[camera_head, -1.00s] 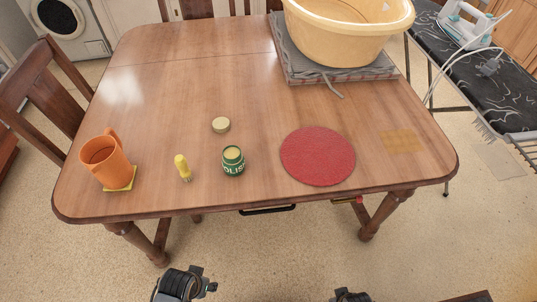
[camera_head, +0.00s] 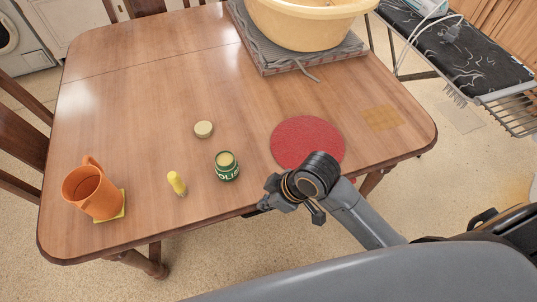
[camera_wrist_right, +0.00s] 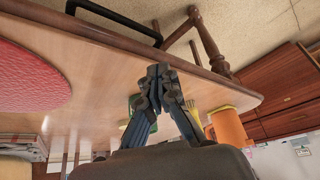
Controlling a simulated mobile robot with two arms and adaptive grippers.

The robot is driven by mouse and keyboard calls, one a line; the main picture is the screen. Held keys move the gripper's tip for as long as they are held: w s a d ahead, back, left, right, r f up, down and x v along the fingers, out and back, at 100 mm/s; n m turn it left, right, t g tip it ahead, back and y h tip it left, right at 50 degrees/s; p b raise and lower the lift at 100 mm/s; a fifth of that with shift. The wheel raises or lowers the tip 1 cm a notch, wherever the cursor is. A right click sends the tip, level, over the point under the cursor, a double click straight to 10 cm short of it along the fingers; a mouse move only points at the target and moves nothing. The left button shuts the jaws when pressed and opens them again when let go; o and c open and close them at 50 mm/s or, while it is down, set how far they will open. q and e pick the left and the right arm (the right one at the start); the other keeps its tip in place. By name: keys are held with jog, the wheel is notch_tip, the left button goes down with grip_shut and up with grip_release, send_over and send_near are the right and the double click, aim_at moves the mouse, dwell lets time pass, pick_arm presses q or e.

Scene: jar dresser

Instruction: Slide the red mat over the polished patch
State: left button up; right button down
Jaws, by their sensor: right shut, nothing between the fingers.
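The round red mat (camera_head: 307,140) lies flat on the wooden table near its front right; it also fills the left side of the right wrist view (camera_wrist_right: 28,80). The polished patch (camera_head: 382,118), a lighter tan square, is to the right of the mat, bare and apart from it. My right gripper (camera_head: 268,205) is at the table's front edge, just in front and left of the mat. Its fingers (camera_wrist_right: 160,76) meet at their tips in the wrist view, with nothing between them. My right wrist hides a bit of the mat's near edge. My left gripper is out of view.
An open green polish tin (camera_head: 227,168), its lid (camera_head: 204,129), a yellow brush-like item (camera_head: 177,183) and an orange jug (camera_head: 92,192) on a yellow coaster stand left of the mat. A cream basin (camera_head: 305,22) on a grey folded cloth (camera_head: 285,58) occupies the back right.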

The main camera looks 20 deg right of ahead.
aim_at(273, 166)
jog(key=w+n, duration=0.2)
jog(key=w+r+n+g, duration=0.1)
jog(key=w+n, duration=0.2)
jog(key=shift+w+a+r+n+g, duration=0.25)
jog(key=shift+w+a+n+g, duration=0.05)
jog(key=shift+g, duration=0.1)
jog(key=w+d+r+n+g, duration=0.2)
jog(key=w+d+r+n, duration=0.1)
jog(key=w+d+r, duration=0.3)
jog(key=x, duration=0.3)
jog(key=w+d+x, duration=0.1)
jog(key=x, duration=0.2)
jog(key=p+x, duration=0.1)
jog(key=x, duration=0.3)
jog(key=shift+w+d+f, duration=0.2)
jog(key=shift+w+f, duration=0.1)
jog(key=shift+w, duration=0.1)
jog(key=d+p, duration=0.1)
jog(key=d, duration=0.2)
jog(key=shift+w+f, duration=0.15)
jog(key=shift+d, duration=0.5)
jog(key=shift+f, duration=0.1)
